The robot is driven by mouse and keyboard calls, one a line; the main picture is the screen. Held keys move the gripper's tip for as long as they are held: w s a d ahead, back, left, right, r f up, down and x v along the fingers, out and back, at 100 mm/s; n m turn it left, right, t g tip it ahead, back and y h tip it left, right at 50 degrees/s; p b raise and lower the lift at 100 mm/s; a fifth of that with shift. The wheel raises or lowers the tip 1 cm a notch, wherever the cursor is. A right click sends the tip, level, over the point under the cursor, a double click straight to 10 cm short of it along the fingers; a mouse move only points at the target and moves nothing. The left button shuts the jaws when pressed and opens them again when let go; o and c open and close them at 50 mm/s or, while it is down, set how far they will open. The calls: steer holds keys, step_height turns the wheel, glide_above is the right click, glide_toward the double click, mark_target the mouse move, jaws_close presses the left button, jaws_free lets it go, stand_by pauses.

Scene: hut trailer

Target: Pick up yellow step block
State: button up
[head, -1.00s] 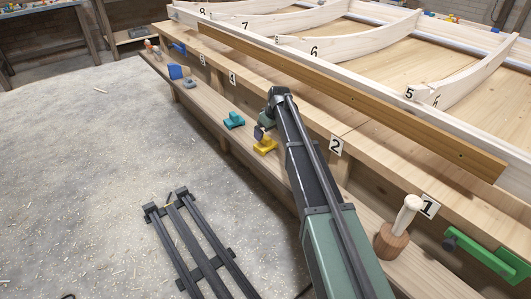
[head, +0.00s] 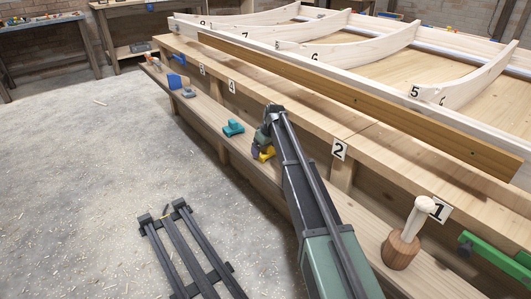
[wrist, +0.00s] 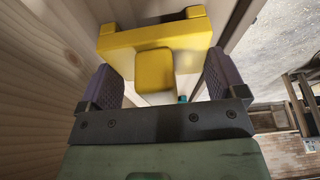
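The yellow step block (head: 267,155) is on the long wooden shelf along the bench, partly hidden behind my gripper and arm in the head view. In the wrist view the yellow step block (wrist: 152,42) shows a wide part and a smaller raised part. My gripper (wrist: 161,78) has its two dark fingers apart, one on each side of the smaller part, with gaps visible on both sides. In the head view my gripper (head: 261,144) is right at the block.
A teal block (head: 233,128) sits on the shelf just left of the yellow one. A blue block (head: 175,81) is farther along. A wooden mallet (head: 402,247) stands at the near end. The bench front with number cards rises behind the shelf.

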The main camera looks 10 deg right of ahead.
steer(key=shift+c, duration=1.2)
step_height(320, 180, up, 20)
steer(key=p, duration=2)
steer(key=shift+r, duration=0.1)
